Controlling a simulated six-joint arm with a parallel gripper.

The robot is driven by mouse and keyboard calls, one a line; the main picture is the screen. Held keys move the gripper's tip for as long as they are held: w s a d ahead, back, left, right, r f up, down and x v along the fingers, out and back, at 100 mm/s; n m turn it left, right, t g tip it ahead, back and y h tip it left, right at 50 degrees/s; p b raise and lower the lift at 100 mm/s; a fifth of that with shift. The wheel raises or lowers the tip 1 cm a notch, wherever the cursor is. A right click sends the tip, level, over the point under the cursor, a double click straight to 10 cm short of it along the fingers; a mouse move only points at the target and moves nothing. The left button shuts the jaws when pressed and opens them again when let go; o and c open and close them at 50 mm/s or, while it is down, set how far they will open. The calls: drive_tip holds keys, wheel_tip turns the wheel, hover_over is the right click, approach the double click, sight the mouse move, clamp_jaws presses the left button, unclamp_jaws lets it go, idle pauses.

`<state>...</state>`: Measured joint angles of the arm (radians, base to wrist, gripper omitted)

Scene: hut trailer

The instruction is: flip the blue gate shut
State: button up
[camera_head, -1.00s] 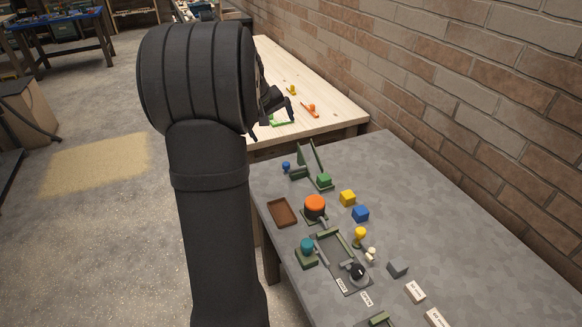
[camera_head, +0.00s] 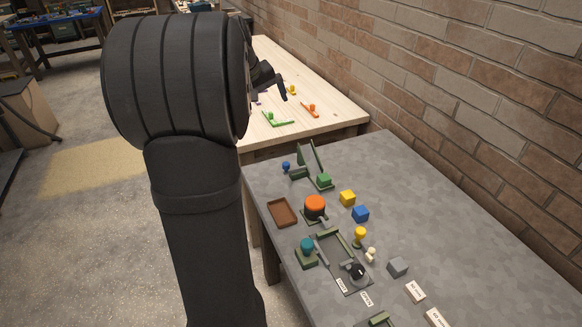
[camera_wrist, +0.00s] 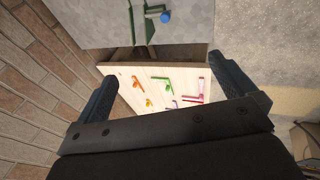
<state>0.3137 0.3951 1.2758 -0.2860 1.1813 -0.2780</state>
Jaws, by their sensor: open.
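A blue knob (camera_head: 286,166) sits at the far left end of the grey bench, beside a dark green fixture (camera_head: 299,173) with a slanted upright panel. The knob also shows at the top of the wrist view (camera_wrist: 165,17). I cannot tell whether this is the blue gate. Small coloured pieces lie on the pale wooden bench: green (camera_head: 277,120), orange (camera_head: 311,109) and yellow (camera_head: 292,89). Purple (camera_wrist: 172,104) and magenta (camera_wrist: 198,97) ones show in the wrist view. My gripper (camera_head: 272,82) is open and empty above the wooden bench; its fingers (camera_wrist: 162,70) are wide apart.
The grey bench (camera_head: 450,230) holds an orange-topped round piece (camera_head: 314,206), a brown tray (camera_head: 282,212), a yellow block (camera_head: 347,198), a blue block (camera_head: 361,214) and a teal knob (camera_head: 307,245). A brick wall (camera_head: 490,90) runs along the right. My arm hides part of the wooden bench.

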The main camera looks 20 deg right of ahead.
drive_tip(key=shift+v, duration=0.85)
